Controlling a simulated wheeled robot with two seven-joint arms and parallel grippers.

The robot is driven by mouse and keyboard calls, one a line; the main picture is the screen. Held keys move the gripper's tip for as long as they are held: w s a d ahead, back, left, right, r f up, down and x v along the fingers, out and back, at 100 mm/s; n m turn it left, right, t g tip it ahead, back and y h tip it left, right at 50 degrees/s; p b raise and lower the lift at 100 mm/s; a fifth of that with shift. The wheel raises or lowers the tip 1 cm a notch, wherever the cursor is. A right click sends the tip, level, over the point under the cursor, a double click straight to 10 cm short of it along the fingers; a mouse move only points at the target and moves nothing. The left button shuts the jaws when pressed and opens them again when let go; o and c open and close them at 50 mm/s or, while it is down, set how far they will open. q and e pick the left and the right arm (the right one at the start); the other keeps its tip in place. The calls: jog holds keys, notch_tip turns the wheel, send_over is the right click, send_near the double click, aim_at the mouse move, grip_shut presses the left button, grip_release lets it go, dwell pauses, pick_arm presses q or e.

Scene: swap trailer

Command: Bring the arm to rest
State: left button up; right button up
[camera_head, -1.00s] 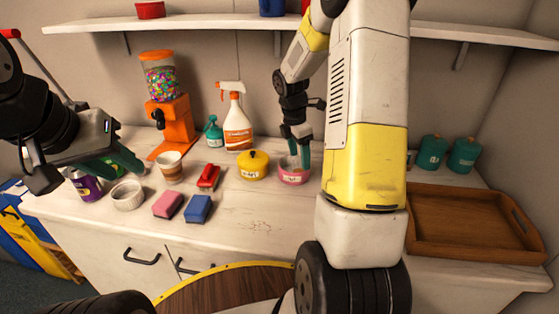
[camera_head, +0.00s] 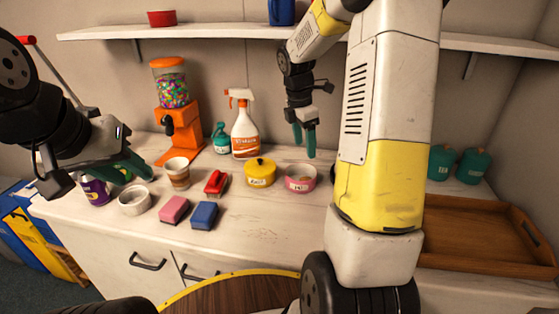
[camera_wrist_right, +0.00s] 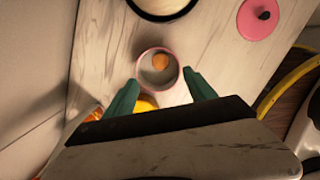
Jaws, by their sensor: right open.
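My right gripper (camera_head: 304,140) is raised above the pink pot (camera_head: 300,178), fingers pointing down. In the right wrist view its teal fingers (camera_wrist_right: 161,94) are apart with nothing held between them. The pink pot (camera_wrist_right: 141,75) stands open below, with a small orange item (camera_wrist_right: 161,62) inside. A pink lid with a black knob (camera_wrist_right: 254,24) lies on the counter apart from the pot. My left gripper (camera_head: 135,165) hangs at the left over the counter's left part; its finger gap is not clear.
A lidded yellow pot (camera_head: 260,175) stands beside the pink pot. A spray bottle (camera_head: 244,132), candy dispenser (camera_head: 178,120), red stapler (camera_head: 215,183), cup (camera_head: 177,174) and sponges (camera_head: 204,215) are to the left. A wooden tray (camera_head: 480,262) is at right. The shelf (camera_head: 200,30) runs above.

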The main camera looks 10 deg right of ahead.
jog(key=s+a+r+m+t+y, duration=0.1)
jog(key=s+a+r+m+t, duration=0.1)
jog(key=s+m, duration=0.4)
jog(key=s+a+r+m+t+y, duration=0.1)
jog(key=s+a+r+m+t, duration=0.1)
jog(key=s+a+r+m, duration=0.3)
jog(key=s+a+r+m+t+y, duration=0.1)
jog(key=s+a+r+m, duration=0.3)
jog(key=s+m, duration=0.4)
jog(key=s+r+t, duration=0.1)
jog(key=s, duration=0.2)
jog(key=shift+s+r+y, duration=0.35)
jog(key=shift+r+y, duration=0.05)
jog(key=shift+a, duration=0.1)
